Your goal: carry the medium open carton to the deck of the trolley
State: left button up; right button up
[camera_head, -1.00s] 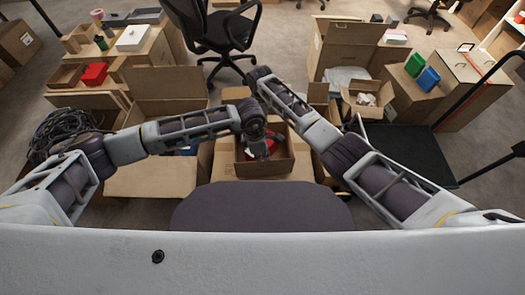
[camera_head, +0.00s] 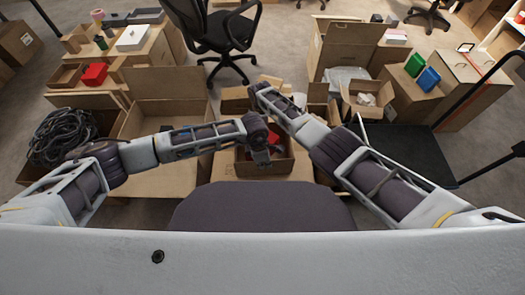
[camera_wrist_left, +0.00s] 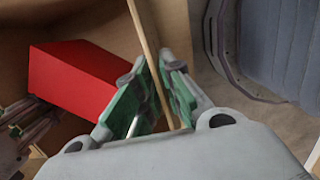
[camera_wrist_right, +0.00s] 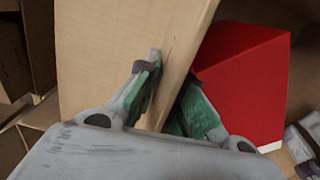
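The medium open carton (camera_head: 282,166) stands in front of me at the middle of the head view, with a red box (camera_wrist_left: 75,80) inside. My left gripper (camera_head: 262,158) is at its near side. In the left wrist view the fingers (camera_wrist_left: 158,75) are closed over a thin carton wall (camera_wrist_left: 143,28), one on each side. In the right wrist view my right gripper (camera_wrist_right: 170,80) has its fingers closed over another carton wall (camera_wrist_right: 115,50), beside the red box. In the head view its fingers are hidden behind my arm. The trolley's black deck (camera_head: 405,150) is empty at the right.
A large open carton (camera_head: 160,120) stands left of the medium one, with coiled black cable (camera_head: 62,135) beyond. A small open carton (camera_head: 368,98) lies by the deck's far edge. The trolley's black rail (camera_head: 480,85) rises at right. An office chair (camera_head: 225,40) stands behind.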

pick_arm(q)
jog(key=shift+f, duration=0.1)
pick_arm(e)
jog(key=shift+f, duration=0.1)
pick_arm(q)
grip_shut()
pick_arm(e)
grip_shut()
